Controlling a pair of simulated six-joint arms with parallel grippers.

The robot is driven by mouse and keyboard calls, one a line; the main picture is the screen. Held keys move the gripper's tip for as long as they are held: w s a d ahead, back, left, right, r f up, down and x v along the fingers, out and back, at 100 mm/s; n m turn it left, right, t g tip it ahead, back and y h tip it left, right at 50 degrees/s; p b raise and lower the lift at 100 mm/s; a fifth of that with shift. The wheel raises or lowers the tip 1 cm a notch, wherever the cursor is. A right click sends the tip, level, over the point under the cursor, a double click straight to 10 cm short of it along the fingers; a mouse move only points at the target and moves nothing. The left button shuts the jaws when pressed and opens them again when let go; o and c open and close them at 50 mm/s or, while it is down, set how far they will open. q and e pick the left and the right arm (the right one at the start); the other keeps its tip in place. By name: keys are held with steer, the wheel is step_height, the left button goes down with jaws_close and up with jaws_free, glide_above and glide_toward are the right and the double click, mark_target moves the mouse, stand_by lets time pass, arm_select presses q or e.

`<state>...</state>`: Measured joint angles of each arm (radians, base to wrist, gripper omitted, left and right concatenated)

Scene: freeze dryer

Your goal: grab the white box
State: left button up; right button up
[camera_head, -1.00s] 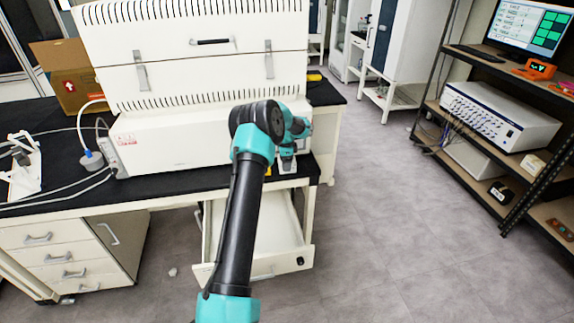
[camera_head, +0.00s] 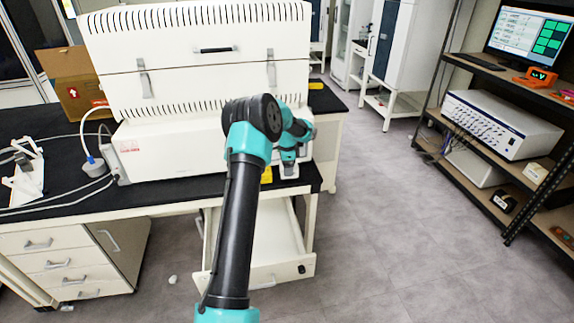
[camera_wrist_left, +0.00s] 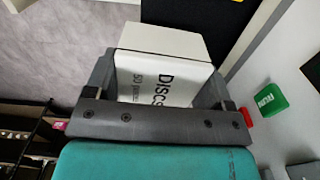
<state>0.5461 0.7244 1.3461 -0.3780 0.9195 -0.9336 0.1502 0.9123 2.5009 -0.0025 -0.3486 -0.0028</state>
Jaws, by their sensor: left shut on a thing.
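The white box (camera_wrist_left: 165,42) has black lettering that reads "DISCS". In the left wrist view it sits between the two grey fingers of my left gripper (camera_wrist_left: 155,85), which is shut on it. In the head view my left gripper (camera_head: 288,165) is at the right front corner of the black bench top, in front of the freeze dryer. Only a small pale patch shows at its tips there, and my arm hides part of the area. My right gripper is not in view.
The white freeze dryer (camera_head: 180,150) stands close behind the gripper on the black bench top (camera_head: 170,190). A white drawer (camera_head: 285,240) is open below the bench edge. A cardboard box (camera_head: 75,90) is at the left. Open floor (camera_head: 400,220) lies to the right, before a shelf rack.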

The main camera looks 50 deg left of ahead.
arm_select(q)
steer(key=s+d+r, duration=0.1)
steer(key=s+d, duration=0.7)
steer(key=d, duration=0.2)
steer(key=shift+s, duration=0.3)
